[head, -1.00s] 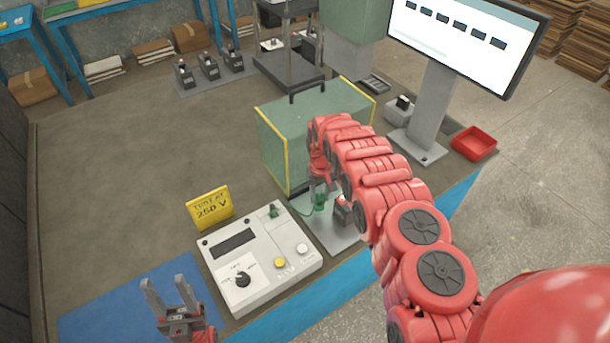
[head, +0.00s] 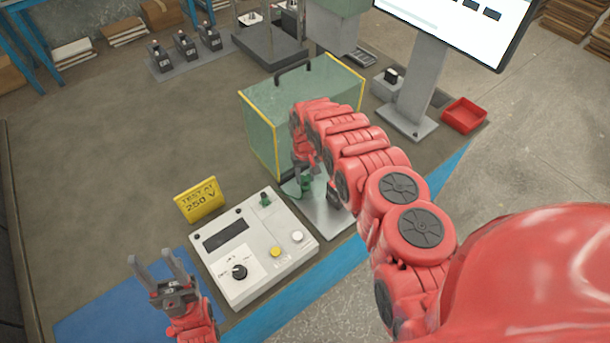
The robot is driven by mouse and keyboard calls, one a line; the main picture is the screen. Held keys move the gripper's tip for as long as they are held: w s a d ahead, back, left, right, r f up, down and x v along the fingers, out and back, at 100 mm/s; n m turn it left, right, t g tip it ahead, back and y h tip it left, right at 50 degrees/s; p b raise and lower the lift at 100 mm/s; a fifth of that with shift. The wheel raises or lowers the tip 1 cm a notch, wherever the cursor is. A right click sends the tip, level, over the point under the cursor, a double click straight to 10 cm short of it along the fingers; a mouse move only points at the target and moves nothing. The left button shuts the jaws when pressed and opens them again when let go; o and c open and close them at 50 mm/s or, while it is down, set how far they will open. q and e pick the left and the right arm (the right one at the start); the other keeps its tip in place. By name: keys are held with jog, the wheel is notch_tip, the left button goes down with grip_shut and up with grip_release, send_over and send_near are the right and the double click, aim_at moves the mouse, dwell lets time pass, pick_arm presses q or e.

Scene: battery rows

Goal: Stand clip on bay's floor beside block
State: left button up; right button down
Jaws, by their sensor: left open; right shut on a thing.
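A green clip (head: 304,187) is at the fingers of my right gripper (head: 304,174), which is shut on it, low over the grey metal plate (head: 330,217) that looks like the bay's floor. My arm partly covers it, and I cannot tell whether the clip touches the plate. The block is hidden behind my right arm in this view. A green guard box (head: 290,110) with yellow edges stands just behind the gripper. My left gripper (head: 152,259) is open and empty over the blue mat.
A white tester (head: 250,245) with a dial and a green plug (head: 265,199) stands left of the plate. A yellow sign (head: 199,200) stands behind it. A monitor stand (head: 415,100) and a red tray (head: 465,115) are at the right. The bench's left middle is clear.

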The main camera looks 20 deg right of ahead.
aim_at(305, 174)
jog(key=c, duration=0.5)
grip_release()
jog(key=shift+w+f, duration=0.15)
jog(key=shift+w, duration=0.05)
jog(key=shift+s, duration=0.1)
jog(key=shift+r+p, duration=0.3)
jog(key=shift+r, duration=0.3)
notch_tip(305, 174, up, 8)
jog(key=shift+f+b, duration=0.25)
jog(key=shift+b, duration=1)
notch_tip(305, 174, up, 4)
jog(key=shift+f+p, duration=0.1)
jog(key=shift+p, duration=0.85)
